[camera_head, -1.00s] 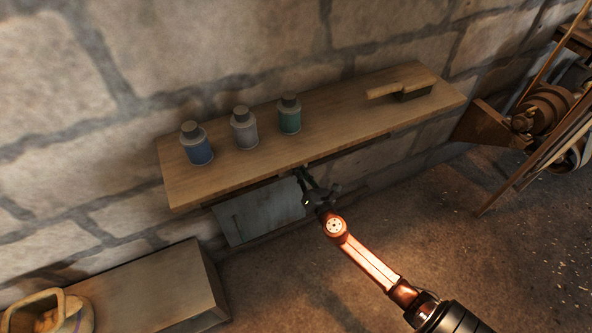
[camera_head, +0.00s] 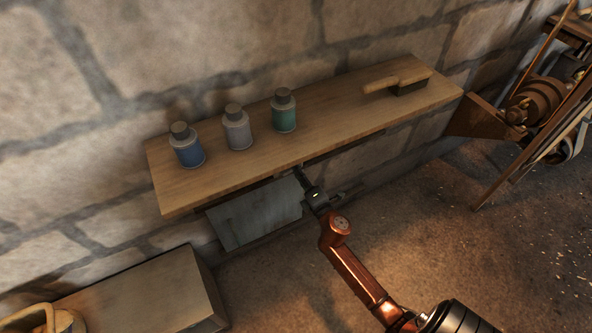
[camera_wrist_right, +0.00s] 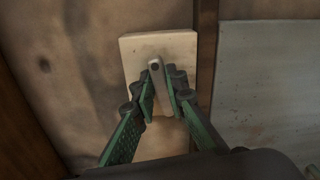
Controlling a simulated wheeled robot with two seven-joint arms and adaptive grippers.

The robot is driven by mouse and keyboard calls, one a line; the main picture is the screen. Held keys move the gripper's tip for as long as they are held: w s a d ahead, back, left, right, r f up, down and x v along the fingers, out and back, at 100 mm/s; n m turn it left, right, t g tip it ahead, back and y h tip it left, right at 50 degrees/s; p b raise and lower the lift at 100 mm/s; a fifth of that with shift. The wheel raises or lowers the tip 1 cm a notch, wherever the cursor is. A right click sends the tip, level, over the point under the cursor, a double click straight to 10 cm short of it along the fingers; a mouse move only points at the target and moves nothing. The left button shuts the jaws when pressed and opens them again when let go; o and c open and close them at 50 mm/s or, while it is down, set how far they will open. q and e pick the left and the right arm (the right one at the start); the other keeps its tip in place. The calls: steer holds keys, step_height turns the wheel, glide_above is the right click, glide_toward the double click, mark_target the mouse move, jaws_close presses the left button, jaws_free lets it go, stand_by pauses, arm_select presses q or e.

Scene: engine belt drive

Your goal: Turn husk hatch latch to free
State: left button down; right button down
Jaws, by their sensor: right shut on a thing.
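The latch (camera_wrist_right: 158,78) is a small grey bar with a round pivot at its upper end, on a pale square block (camera_wrist_right: 131,46) in the right wrist view. It stands near upright, tilted a little. My right gripper (camera_wrist_right: 161,88) is shut on it, one green finger on each side. In the head view my right gripper (camera_head: 306,183) is under the shelf, beside the grey hatch panel (camera_head: 255,216), and hides the latch there. The panel also shows at the right in the wrist view (camera_wrist_right: 270,80). My left gripper is not in view.
A wooden shelf (camera_head: 330,120) overhangs the gripper, holding a blue bottle (camera_head: 187,149), a grey bottle (camera_head: 238,131), a green bottle (camera_head: 284,113) and a brush (camera_head: 397,83). A wooden box (camera_head: 140,295) stands at lower left. Belt machinery (camera_head: 540,100) is at right.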

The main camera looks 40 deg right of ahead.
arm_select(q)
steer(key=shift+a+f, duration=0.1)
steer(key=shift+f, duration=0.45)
arm_select(e)
steer(key=m, duration=0.2)
steer(key=shift+w+d+r+m, duration=0.1)
steer(key=shift+r+m, duration=0.05)
steer(key=shift+m, duration=0.15)
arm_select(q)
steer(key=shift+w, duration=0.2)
arm_select(e)
steer(key=c, duration=2)
jaws_free()
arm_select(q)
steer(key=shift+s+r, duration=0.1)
arm_select(e)
steer(key=shift+o, duration=0.3)
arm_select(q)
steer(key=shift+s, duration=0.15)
